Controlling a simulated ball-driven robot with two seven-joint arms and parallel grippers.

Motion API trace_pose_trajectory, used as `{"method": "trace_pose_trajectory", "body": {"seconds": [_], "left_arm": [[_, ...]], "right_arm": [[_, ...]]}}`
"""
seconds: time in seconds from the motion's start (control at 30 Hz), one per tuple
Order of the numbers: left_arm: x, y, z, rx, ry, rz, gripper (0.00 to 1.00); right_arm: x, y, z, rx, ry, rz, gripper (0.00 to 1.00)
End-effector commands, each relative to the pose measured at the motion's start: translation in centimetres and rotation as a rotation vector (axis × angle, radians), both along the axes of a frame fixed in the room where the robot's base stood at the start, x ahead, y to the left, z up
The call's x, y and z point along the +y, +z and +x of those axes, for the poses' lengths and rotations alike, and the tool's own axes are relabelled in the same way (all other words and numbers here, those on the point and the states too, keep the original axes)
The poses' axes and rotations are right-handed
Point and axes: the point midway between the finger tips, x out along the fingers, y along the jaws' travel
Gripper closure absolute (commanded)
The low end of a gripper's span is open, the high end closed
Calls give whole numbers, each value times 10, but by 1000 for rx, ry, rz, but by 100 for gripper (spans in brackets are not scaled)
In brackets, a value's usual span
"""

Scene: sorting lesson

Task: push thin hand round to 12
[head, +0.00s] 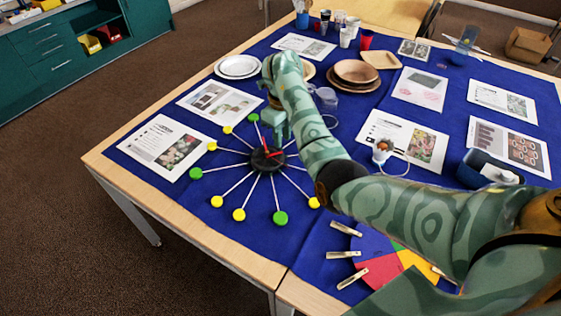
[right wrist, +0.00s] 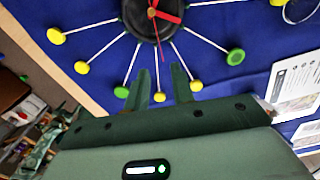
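The clock's black hub (head: 262,160) lies flat on the blue cloth. White spokes run out from it to yellow and green balls, with a green ball (head: 253,117) at its far side. In the right wrist view a thick red hand (right wrist: 170,17) points right. A thin orange-red hand (right wrist: 154,24) crosses the hub nearly upright in the picture; which end is its tip is unclear. My right gripper (head: 278,130) is raised over the clock's far part. Its two fingers (right wrist: 161,82) are apart and empty. My arm hides the clock's right side. My left gripper is not in view.
Printed sheets (head: 165,146) lie around the clock. Brown plates (head: 356,72) and white plates (head: 238,66) stand behind it. A coloured disc (head: 371,243) with clothespins lies in front, partly under my arm. A white cable loop (right wrist: 301,15) lies right of the clock.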

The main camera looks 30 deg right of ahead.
Motion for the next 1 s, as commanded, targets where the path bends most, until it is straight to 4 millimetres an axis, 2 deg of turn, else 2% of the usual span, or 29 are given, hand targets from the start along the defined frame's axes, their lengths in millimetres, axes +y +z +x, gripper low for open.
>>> {"method": "trace_pose_trajectory", "body": {"seconds": [0.03, 0.1, 0.23, 0.4, 0.8, 0.9, 1.0], "left_arm": [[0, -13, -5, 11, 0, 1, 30], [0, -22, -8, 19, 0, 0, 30], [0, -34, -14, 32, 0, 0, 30], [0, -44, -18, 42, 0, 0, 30], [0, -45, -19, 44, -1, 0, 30], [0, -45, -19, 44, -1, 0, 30], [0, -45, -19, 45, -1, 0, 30]], "right_arm": [[0, -23, 0, 6, 0, 0, 75], [0, -41, 0, 6, 1, -1, 75], [0, -67, 0, 5, 0, 0, 75], [0, -87, 0, 2, 0, 0, 75], [0, -91, 0, -1, -1, -1, 75], [0, -92, 0, -1, -1, -1, 100], [0, -92, 0, 0, -1, -1, 100]]}}
